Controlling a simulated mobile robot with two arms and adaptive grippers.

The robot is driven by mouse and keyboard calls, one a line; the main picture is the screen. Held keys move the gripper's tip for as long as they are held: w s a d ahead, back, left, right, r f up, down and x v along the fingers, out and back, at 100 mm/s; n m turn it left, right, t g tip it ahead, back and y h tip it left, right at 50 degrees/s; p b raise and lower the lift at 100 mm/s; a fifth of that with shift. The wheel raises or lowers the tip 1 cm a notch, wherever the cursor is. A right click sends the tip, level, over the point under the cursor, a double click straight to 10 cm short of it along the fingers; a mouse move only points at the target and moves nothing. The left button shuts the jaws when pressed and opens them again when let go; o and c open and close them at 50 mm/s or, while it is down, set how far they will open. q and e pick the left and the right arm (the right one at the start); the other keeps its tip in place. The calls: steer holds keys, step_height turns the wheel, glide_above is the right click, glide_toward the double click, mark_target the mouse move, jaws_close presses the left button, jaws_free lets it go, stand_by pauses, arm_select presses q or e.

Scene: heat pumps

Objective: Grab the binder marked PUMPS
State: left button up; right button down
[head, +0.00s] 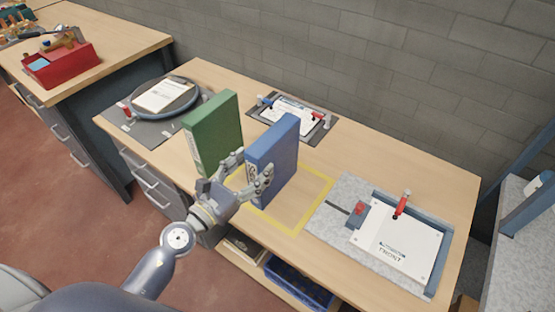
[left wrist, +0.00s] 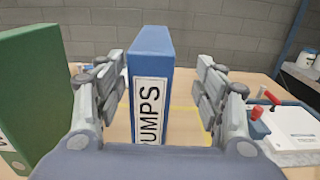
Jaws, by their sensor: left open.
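The blue binder (head: 274,160) stands upright on the workbench, partly inside a yellow taped outline. In the left wrist view the blue binder (left wrist: 151,90) shows a white spine label reading PUMPS, its lower part hidden by my gripper. My left gripper (head: 251,178) is open at the spine side of the blue binder. In the left wrist view its two fingers (left wrist: 160,92) are spread to the left and right of the binder, with gaps on both sides. A green binder (head: 212,132) stands upright just left of the blue one. My right gripper is not in view.
A fixture with a white plate (head: 398,246) lies on the right of the bench. A clipboard on a dark mat (head: 318,133) lies behind the binders. A round dish (head: 187,100) is at the back left. Yellow tape (head: 285,229) borders clear bench in front.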

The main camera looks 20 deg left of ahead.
mark_target(270, 144)
arm_select(q)
steer(key=x, duration=0.3)
steer(key=shift+w+p, duration=0.35)
steer(key=x, duration=0.5)
steer(key=shift+w+a+f+p, duration=0.15)
steer(key=shift+w+a+p, duration=0.15)
steer(key=shift+w, duration=0.15)
steer(key=shift+s, duration=0.1)
steer(key=c, duration=0.4)
jaws_close()
